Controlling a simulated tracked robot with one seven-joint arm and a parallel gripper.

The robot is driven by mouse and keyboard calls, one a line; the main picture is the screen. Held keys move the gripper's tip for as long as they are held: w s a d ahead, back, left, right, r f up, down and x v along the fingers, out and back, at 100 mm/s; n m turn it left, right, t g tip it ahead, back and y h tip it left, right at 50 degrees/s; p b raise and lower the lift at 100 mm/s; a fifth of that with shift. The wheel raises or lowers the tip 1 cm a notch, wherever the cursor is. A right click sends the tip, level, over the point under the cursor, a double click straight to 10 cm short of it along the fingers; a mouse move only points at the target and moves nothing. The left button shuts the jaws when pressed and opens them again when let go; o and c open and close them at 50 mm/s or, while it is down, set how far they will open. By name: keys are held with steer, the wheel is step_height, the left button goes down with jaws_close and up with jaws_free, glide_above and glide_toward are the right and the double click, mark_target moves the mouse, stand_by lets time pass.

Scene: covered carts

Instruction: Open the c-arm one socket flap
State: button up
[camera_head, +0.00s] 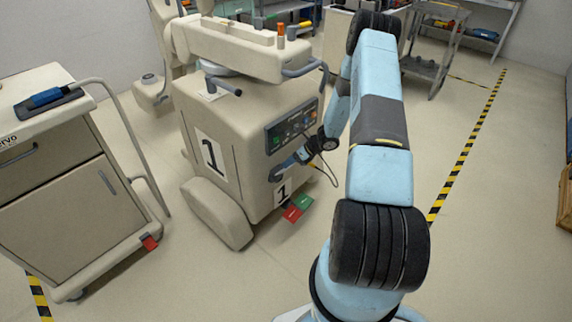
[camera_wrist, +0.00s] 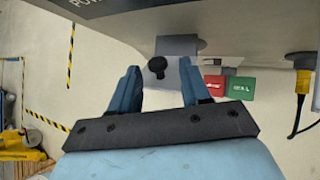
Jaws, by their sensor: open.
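The c-arm one cart (camera_head: 215,130) is a beige machine marked 1, with a dark control panel (camera_head: 291,127) on its front face. My gripper (camera_head: 280,170) is at that face, below the panel. In the wrist view my gripper (camera_wrist: 158,68) is open, with its two blue fingers apart. A grey plate, seemingly the socket flap (camera_wrist: 180,44), shows beyond the fingertips. A round black piece (camera_wrist: 157,66) shows between the fingers, under the plate's edge. I cannot tell whether the fingers touch either, or whether the flap is open.
A yellow plug (camera_wrist: 303,82) with a black cable sits right of my gripper in the wrist view. Red (camera_head: 292,214) and green (camera_head: 302,201) tags hang low on the cart. Another beige cart (camera_head: 75,180) stands left.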

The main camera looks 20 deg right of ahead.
steer(key=v, duration=0.9)
steer(key=shift+d+r, duration=0.2)
steer(key=shift+d, duration=0.05)
steer(key=shift+s, duration=0.1)
steer(key=s+a+r+n+g+h, duration=0.1)
steer(key=s+a+r+n, duration=0.3)
steer(key=r, duration=0.7)
steer(key=s+a+r+n+h, duration=0.1)
steer(key=a+r+n, duration=0.4)
steer(key=r, duration=0.6)
steer(key=s+a+r+n+g+h, duration=0.1)
steer(key=s+a+r+n, duration=0.4)
steer(key=r, duration=0.6)
steer(key=s+a+r+n+h, duration=0.2)
steer(key=s+a+r+n, duration=0.1)
steer(key=s+r+n, duration=0.55)
steer(key=s+r+n+t+h, duration=0.1)
steer(key=s+r+n, duration=0.2)
steer(key=s, duration=0.5)
steer(key=s+r+n+t+h, duration=0.1)
steer(key=s+r+n+t, duration=0.1)
steer(key=s+r, duration=0.4)
steer(key=s+n, duration=0.1)
steer(key=s, duration=0.2)
steer(key=shift+h, duration=0.4)
steer(key=shift+n, duration=0.25)
